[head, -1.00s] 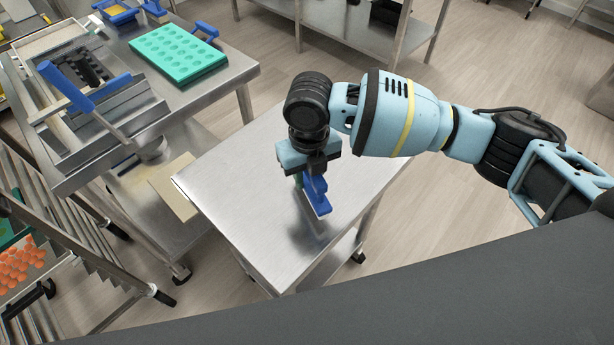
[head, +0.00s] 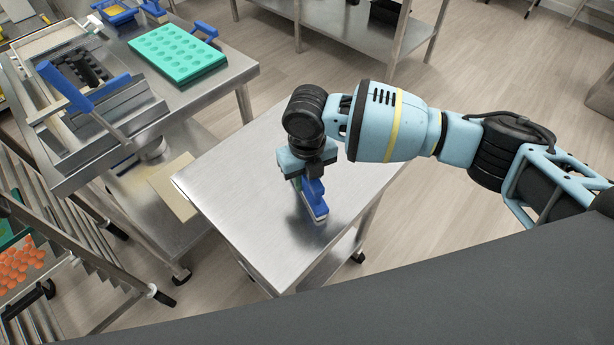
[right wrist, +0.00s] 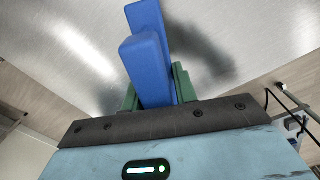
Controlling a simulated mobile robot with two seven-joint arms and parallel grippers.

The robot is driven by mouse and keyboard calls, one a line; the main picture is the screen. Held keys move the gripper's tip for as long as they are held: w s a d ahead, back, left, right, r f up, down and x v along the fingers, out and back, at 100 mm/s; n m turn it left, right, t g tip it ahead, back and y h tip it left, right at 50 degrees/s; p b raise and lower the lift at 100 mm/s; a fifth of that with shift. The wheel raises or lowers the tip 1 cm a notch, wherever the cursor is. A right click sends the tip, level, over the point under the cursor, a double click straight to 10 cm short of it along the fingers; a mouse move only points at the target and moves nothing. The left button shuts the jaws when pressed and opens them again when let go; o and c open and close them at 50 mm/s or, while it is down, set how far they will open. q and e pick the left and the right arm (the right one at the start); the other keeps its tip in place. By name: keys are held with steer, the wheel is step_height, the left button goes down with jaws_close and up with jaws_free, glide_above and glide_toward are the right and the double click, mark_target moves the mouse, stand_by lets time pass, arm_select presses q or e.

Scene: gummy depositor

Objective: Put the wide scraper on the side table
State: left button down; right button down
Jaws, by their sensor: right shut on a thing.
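The wide scraper (head: 315,198) has a blue handle and a pale lower edge. It hangs below my right gripper (head: 304,181) over the steel side table (head: 235,190), near the table's right edge. In the right wrist view, the blue handle (right wrist: 148,62) sits between the green fingers of my right gripper (right wrist: 157,88), which is shut on it. The scraper's lower edge is very close to the tabletop; I cannot tell whether it touches. My left gripper is not in view.
Left of the side table stands a steel workbench (head: 205,87) with a green mould tray (head: 178,53) and a blue-handled device (head: 70,88). A rack with orange pieces (head: 22,265) is at lower left. The rest of the side tabletop is clear.

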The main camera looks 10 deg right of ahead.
steer(key=shift+f, duration=0.15)
steer(key=c, duration=1.1)
jaws_free()
step_height(320, 180, up, 12)
steer(key=shift+r+p, duration=0.2)
steer(key=shift+p, duration=0.1)
steer(key=shift+f, duration=0.1)
